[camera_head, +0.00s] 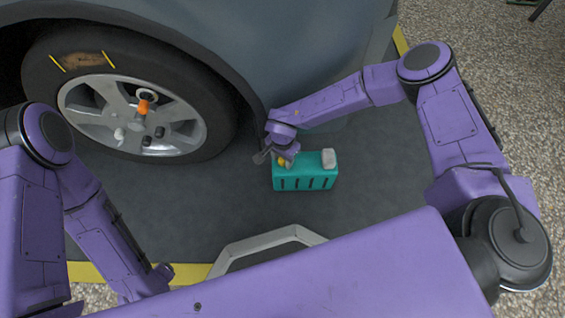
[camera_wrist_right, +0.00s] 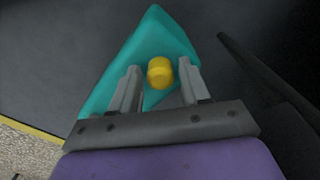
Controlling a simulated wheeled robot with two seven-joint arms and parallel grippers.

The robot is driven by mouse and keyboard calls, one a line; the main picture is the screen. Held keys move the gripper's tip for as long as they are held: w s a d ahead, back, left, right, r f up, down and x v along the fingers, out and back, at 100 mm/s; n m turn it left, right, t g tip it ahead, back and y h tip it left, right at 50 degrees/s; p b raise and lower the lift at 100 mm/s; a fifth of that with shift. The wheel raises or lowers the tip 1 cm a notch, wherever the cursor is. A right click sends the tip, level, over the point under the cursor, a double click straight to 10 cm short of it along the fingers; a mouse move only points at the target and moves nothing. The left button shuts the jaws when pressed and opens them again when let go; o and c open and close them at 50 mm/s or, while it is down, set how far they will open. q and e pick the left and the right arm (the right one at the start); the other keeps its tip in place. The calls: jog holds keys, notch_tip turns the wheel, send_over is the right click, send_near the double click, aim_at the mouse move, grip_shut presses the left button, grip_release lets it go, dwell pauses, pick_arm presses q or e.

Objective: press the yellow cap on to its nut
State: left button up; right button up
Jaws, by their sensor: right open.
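The yellow cap (camera_wrist_right: 160,72) sits at the teal holder (camera_wrist_right: 155,35), between the fingers of my right gripper (camera_wrist_right: 158,85). The fingers are open, with a gap showing on each side of the cap. In the head view, my right gripper (camera_head: 284,158) is over the left end of the teal holder (camera_head: 305,182) and partly covers the yellow cap (camera_head: 281,161). The wheel (camera_head: 100,99) at the upper left has an orange piece (camera_head: 143,107), a pale piece (camera_head: 119,134) and dark pieces near its hub.
A pale block (camera_head: 328,158) stands on the right end of the holder. The grey van body (camera_head: 300,45) rises behind the wheel. The dark mat (camera_head: 220,200) is clear between wheel and holder. A yellow edge strip (camera_head: 190,272) borders the mat.

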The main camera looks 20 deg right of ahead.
grip_shut()
jog(key=shift+r, duration=0.2)
jog(key=shift+r+p, duration=2.4)
jog(key=shift+p, duration=0.15)
jog(key=shift+c, duration=2.2)
grip_release()
grip_shut()
